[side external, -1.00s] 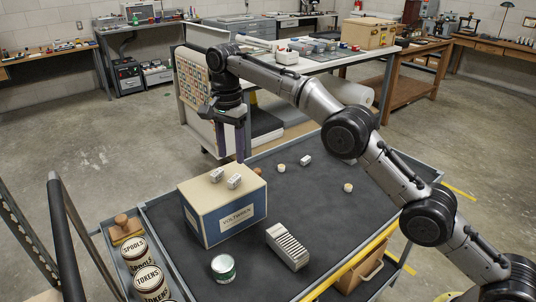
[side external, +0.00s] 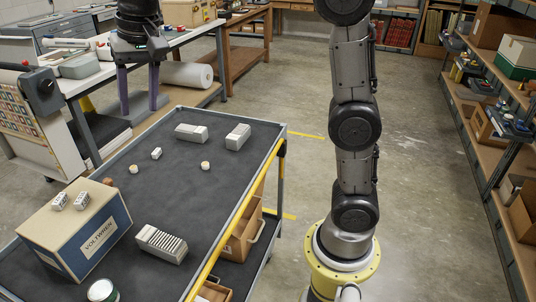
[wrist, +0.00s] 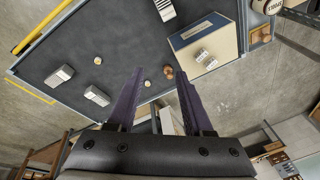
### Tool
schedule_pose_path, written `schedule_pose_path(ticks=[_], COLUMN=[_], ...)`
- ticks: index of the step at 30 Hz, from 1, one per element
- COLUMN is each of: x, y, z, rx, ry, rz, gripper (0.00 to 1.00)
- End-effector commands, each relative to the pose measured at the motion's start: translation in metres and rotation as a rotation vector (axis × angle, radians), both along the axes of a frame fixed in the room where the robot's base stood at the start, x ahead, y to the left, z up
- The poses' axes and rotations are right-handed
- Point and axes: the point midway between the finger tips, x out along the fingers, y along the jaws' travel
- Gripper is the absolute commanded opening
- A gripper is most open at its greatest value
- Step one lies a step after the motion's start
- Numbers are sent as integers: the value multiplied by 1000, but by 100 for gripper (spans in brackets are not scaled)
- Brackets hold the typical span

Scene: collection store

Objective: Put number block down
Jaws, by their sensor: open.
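My gripper (side external: 139,104) is open and empty, with its two purple fingers hanging down past the cart's far edge. In the wrist view the fingers (wrist: 160,74) are apart with nothing between them. Two small white blocks with dark marks (side external: 60,200) (side external: 83,200) lie side by side on top of the VOLTWREN box (side external: 62,240); they also show in the wrist view (wrist: 201,55) (wrist: 212,64). Another small white block (side external: 156,153) lies on the dark cart top. I cannot read any number on them. My gripper touches none of them.
The middle is mostly clear. A bench (side external: 90,72) stands behind.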

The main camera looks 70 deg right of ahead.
Motion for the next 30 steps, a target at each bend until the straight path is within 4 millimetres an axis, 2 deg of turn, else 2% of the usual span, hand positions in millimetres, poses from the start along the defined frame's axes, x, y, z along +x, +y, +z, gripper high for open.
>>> schedule_pose_path(ticks=[1,7,12,15,18,21,25,30], x=[-24,-104,-171,-203,-227,-242,-249,-250], y=[-8,-31,-44,-50,-53,-54,-55,-55], z=[3,-10,-40,-63,-84,-99,-107,-108], rx=[-10,-70,-135,-174,-208,-231,-245,-246], ry=[-24,-106,-173,-206,-228,-243,-251,-251], rz=[38,211,355,428,487,525,547,550], gripper=[51,51,51,51,51,51,51,51])
